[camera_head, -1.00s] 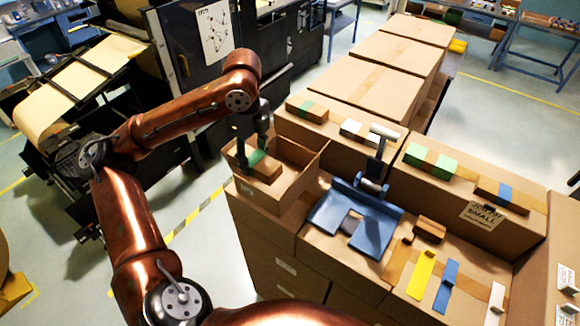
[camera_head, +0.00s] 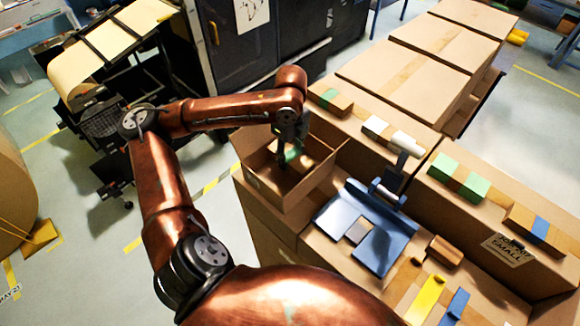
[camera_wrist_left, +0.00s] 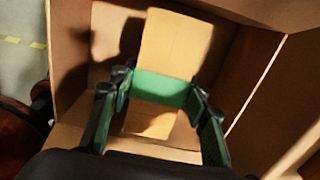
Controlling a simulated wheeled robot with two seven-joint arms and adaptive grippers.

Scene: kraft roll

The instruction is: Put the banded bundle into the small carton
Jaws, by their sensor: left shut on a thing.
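The small carton (camera_head: 262,182) is an open brown box on the stacked cartons near the middle of the head view. My left gripper (camera_head: 288,158) reaches down into it from above. The banded bundle, tan with a green band (camera_wrist_left: 160,88), shows between the fingers in the left wrist view, with the carton's inner walls around it. My left gripper (camera_wrist_left: 157,118) is shut on it. In the head view only a bit of the green band (camera_head: 294,154) shows. Whether the bundle touches the carton floor is unclear. My right gripper is out of view.
A blue fixture (camera_head: 370,230) stands right of the carton. Bundles with green (camera_head: 458,178) and blue (camera_head: 540,228) bands lie on the right-hand box, near a card reading SMALL (camera_head: 508,250). Yellow (camera_head: 427,297) and blue strips lie at the front. Large cartons (camera_head: 410,75) stand behind.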

